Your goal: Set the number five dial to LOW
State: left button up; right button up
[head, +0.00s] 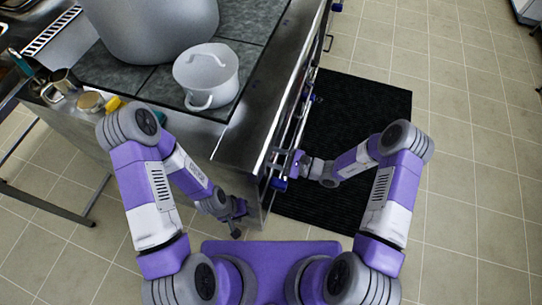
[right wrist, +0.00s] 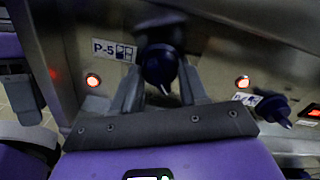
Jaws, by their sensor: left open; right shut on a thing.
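The number five dial (right wrist: 161,64) is a dark blue knob beside the P-5 label (right wrist: 113,50) in the right wrist view. My right gripper (right wrist: 160,88) has its fingers on either side of this dial and is shut on it. Its pointer looks turned toward the lower right, but the dial's markings cannot be read. In the head view my right gripper (head: 296,166) is at the stove's front panel and hides the dial there. My left gripper (head: 238,212) is open and empty, low beside the near end of the stove.
Another blue dial (right wrist: 272,108) sits to the right, by its own label. Red lights (right wrist: 93,80) glow on the panel. A small white pot (head: 207,77) and a large stockpot (head: 150,25) stand on the stove top. A black mat (head: 365,105) lies on the floor.

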jog(key=n, duration=0.5)
jog(key=shift+n, duration=0.4)
jog(key=shift+w, duration=0.1)
dwell(0.3)
jog(key=o, duration=1)
jog(key=shift+o, duration=0.2)
jog(key=p+v, duration=0.1)
jog(key=v, duration=0.6)
jog(key=shift+d, duration=0.3)
jog(key=shift+r, duration=0.1)
